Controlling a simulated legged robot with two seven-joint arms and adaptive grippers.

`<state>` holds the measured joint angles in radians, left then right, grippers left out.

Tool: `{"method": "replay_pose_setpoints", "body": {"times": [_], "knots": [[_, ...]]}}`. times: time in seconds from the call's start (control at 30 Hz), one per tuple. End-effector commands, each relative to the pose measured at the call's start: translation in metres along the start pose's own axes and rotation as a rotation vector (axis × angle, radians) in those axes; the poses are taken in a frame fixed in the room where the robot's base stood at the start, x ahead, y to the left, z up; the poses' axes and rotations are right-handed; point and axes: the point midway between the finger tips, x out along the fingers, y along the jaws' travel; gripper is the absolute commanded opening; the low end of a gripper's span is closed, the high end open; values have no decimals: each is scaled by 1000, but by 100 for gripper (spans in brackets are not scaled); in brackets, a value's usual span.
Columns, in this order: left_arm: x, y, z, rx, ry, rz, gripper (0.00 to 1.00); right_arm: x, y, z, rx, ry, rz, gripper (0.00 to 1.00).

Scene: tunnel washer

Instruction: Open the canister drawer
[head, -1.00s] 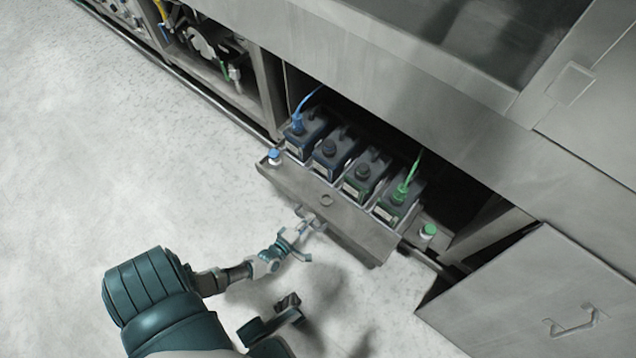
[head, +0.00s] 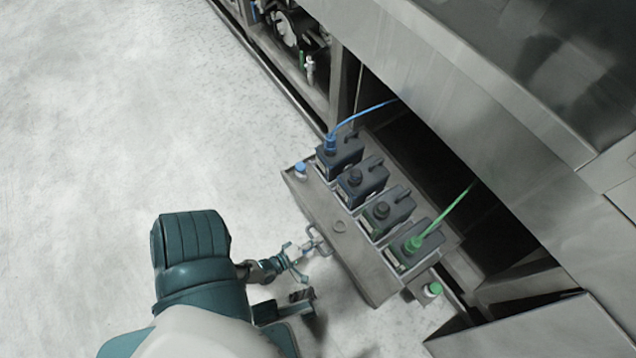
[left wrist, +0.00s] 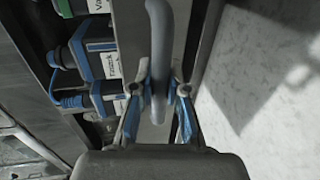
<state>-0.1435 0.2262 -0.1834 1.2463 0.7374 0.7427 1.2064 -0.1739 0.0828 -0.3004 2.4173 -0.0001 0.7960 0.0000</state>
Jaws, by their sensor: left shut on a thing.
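The canister drawer (head: 341,227) stands pulled out from under the grey machine, with several dark canisters in a row in it. A blue tube runs to the canister (head: 340,153) at the far end and a green tube to the canister (head: 411,245) at the near end. My left gripper (head: 312,246) is at the drawer's front. In the left wrist view, its fingers (left wrist: 158,98) are shut on the curved grey drawer handle (left wrist: 159,48). My right gripper cannot be made out in these frames.
A panel (head: 535,330) is at the lower right, beside the drawer's near end. An open bay (head: 292,60) with hoses and fittings lies further along the machine. The pale floor (head: 120,100) to the left is clear.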

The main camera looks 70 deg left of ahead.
Motion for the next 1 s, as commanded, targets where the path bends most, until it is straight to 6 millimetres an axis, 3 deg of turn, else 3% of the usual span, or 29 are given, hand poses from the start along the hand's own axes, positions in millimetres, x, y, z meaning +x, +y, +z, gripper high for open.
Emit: {"method": "replay_pose_setpoints", "body": {"times": [0.17, 0.2, 0.27, 0.67, 1.0], "knots": [[-2, -5, 1, 0, -3, -12, 0, 0, 0, 0, 0, 1, -3, 40], [-2, -5, 1, 0, -3, -12, 25, 0, 0, 0, 0, 2, -4, 40], [-2, -4, 1, 0, -2, -11, 40, 1, 0, 0, 0, 3, -4, 40], [-8, -2, 0, 0, -1, -6, 41, 3, 0, -2, -2, 10, -3, 40], [-78, -3, 0, -1, -1, -10, 41, 2, 0, -2, -1, 9, -3, 40]]}}
